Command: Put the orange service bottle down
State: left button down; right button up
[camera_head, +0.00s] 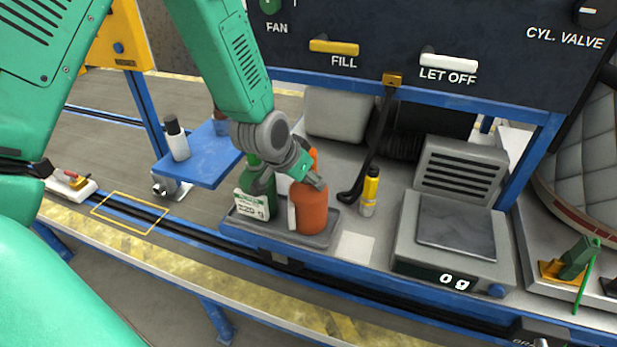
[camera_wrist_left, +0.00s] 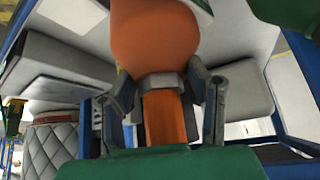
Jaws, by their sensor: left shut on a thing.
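The orange service bottle (camera_head: 310,208) is upright at the right side of a small grey tray (camera_head: 266,229), with its base at or just over the tray floor; I cannot tell if it touches. My left gripper (camera_head: 312,172) comes in from the left and is shut on the bottle's neck. In the left wrist view the orange bottle (camera_wrist_left: 155,35) fills the top middle, with the gripper fingers (camera_wrist_left: 162,90) on either side of its grey collar. A green bottle (camera_head: 255,190) with a white label stands beside it in the tray, partly behind the gripper. My right gripper is not in view.
A scale (camera_head: 455,238) reading 0 g is farther right. A white bottle (camera_head: 177,139) stands on a blue shelf (camera_head: 205,165) at left. A white square (camera_head: 355,247) is bare.

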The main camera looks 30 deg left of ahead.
pick_arm(q)
jog(key=c, duration=1)
grip_release()
jog(key=shift+f, duration=0.1)
jog(key=shift+c, duration=0.2)
jog(key=shift+o, duration=1.1)
jog(key=shift+a, duration=0.15)
jog(key=shift+r, duration=0.2)
jog(key=d+v, duration=0.1)
jog(key=v, duration=1.1)
jog(key=s+d+f+g, duration=0.1)
jog(key=s+f+g, duration=0.2)
jog(key=s+f, duration=0.8)
jog(key=s+d+f+g, duration=0.2)
jog(key=s+f+g, duration=0.1)
jog(key=s+f, duration=0.9)
notch_tip(320, 180, down, 5)
jog(key=shift+s+d+r+n+y+p, duration=0.15)
jog(key=shift+s+d+n+y+p, duration=0.1)
jog(key=shift+n+y+p, duration=0.15)
